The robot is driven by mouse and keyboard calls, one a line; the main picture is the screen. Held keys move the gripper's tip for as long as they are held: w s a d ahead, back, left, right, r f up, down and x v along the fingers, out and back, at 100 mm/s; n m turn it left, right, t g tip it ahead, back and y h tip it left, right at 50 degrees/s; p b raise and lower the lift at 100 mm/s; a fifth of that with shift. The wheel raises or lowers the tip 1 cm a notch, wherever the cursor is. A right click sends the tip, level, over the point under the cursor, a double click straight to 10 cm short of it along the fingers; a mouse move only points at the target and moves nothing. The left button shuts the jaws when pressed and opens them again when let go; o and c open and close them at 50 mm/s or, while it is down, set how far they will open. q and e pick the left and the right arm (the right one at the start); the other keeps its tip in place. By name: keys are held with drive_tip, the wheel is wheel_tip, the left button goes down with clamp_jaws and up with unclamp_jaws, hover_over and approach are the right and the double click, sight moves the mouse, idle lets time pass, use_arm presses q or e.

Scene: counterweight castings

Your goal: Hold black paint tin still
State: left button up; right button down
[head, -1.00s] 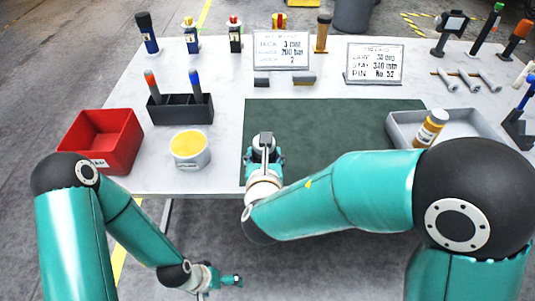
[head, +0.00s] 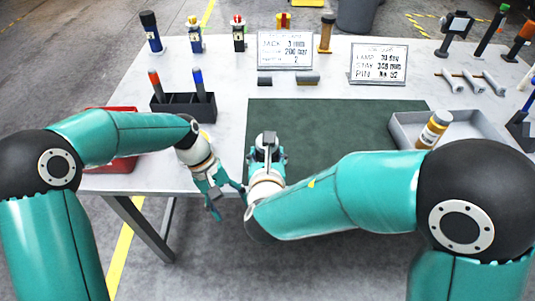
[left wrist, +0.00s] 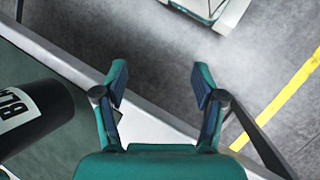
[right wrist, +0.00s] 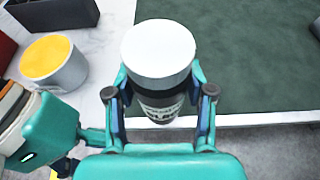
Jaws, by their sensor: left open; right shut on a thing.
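The black paint tin (right wrist: 158,105) has a white lid and a white label with partly readable lettering. My right gripper (right wrist: 160,88) is shut on it, a finger on either side, near the table's front edge. The tin also shows at the left of the left wrist view (left wrist: 55,112), cut off by the frame. In the head view my right gripper (head: 266,155) is over the mat's front edge and I cannot make out the tin. My left gripper (head: 229,200) is open and empty, just left of the right one, by the table's front edge.
The green mat (head: 320,125) is mostly bare. A yellow-topped tub (right wrist: 52,62) stands left of the tin. A red bin (head: 125,163) is partly behind my left arm. A black holder (head: 183,108) and a grey tray (head: 475,122) with a bottle (head: 433,128) flank the mat.

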use_arm(q)
drive_tip(key=w+r+t, duration=0.1)
drive_tip(key=w+r, duration=0.2)
drive_tip(key=w+r+t, duration=0.1)
drive_tip(key=w+r, duration=0.2)
drive_tip(key=w, duration=0.1)
drive_tip(key=w+r+n+t, duration=0.1)
drive_tip(key=w+r+t, duration=0.75)
drive_tip(key=w, duration=0.75)
drive_tip(key=s+d+r+n+g+y, duration=0.1)
drive_tip(key=s+d+r+n+g, duration=0.1)
drive_tip(key=s, duration=0.3)
drive_tip(key=s+d+r+n+g+y, duration=0.1)
drive_tip(key=s+d+r+n+g, duration=0.1)
drive_tip(key=s+d+r+n, duration=0.1)
drive_tip(key=s+d+r+n+g+y, duration=0.2)
drive_tip(key=s+d+r+g, duration=0.1)
drive_tip(key=s, duration=0.3)
drive_tip(key=shift+s+d+r+n, duration=0.3)
drive_tip(key=shift+s+d+r, duration=0.05)
drive_tip(key=shift+d+r, duration=0.3)
drive_tip(key=shift+s+r, duration=0.15)
drive_tip(key=shift+s, duration=0.25)
